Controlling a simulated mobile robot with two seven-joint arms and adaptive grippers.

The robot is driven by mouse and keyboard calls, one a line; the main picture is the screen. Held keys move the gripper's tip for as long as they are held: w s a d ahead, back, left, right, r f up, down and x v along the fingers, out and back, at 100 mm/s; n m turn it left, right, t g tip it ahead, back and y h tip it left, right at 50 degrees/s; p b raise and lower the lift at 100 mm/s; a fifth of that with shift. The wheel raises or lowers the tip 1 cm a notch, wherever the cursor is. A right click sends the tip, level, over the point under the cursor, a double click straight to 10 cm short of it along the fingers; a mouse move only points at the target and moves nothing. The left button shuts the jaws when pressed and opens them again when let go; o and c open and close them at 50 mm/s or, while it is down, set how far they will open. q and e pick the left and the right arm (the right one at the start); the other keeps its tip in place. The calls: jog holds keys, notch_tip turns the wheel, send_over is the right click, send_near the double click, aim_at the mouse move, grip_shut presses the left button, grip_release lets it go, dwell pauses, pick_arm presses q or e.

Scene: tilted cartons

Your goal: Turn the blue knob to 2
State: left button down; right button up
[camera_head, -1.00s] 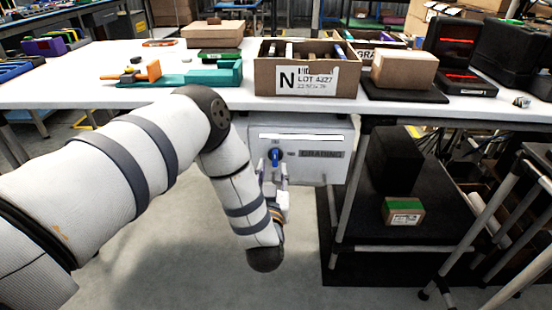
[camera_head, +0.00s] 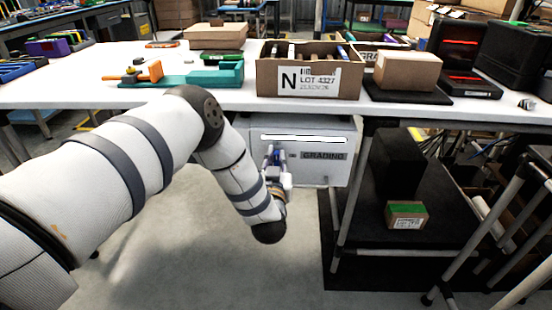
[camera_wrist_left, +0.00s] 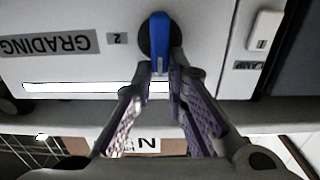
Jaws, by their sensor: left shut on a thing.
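The blue knob (camera_head: 276,157) sits on the front of a light grey box (camera_head: 325,135) marked GRADING, under the table's front edge. My left gripper (camera_head: 277,163) reaches it from below and in front, shut on the knob. In the left wrist view, which shows the panel upside down, the blue knob (camera_wrist_left: 159,40) is a bar on a dark round base, with a pale mark at the end near my fingers. Its bar is about upright, not turned toward the label 2 (camera_wrist_left: 117,39) beside it. My left fingertips (camera_wrist_left: 160,68) are at its lower end there. My right gripper is out of view.
A white rocker piece (camera_wrist_left: 264,31) is on the side of the box in the wrist view. The table (camera_head: 200,98) overhangs the box, with a carton (camera_head: 308,78) above it. A table leg (camera_head: 350,200) stands to the right. The floor below the gripper is clear.

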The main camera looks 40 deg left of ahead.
pick_arm(q)
jog(key=m, duration=0.2)
jog(key=d+m, duration=0.1)
jog(key=shift+w+m+p, duration=0.2)
jog(key=shift+m+p, duration=0.1)
jog(key=shift+m, duration=0.1)
jog(key=m, duration=0.3)
jog(key=f+m+b, duration=0.1)
jog(key=m, duration=0.2)
jog(key=d+f+m, duration=0.1)
jog(key=m, duration=0.3)
jog(key=shift+w, duration=0.35)
jog(key=shift+f+m+b, duration=0.15)
jog(key=shift+m+b, duration=0.25)
jog(key=shift+m, duration=0.6)
jog(key=shift+f+m+b, duration=0.15)
jog(key=shift+m+b, duration=0.25)
jog(key=shift+m, duration=0.6)
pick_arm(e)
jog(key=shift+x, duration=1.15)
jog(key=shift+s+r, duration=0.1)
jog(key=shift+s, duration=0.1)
pick_arm(q)
jog(key=c, duration=1.6)
grip_release()
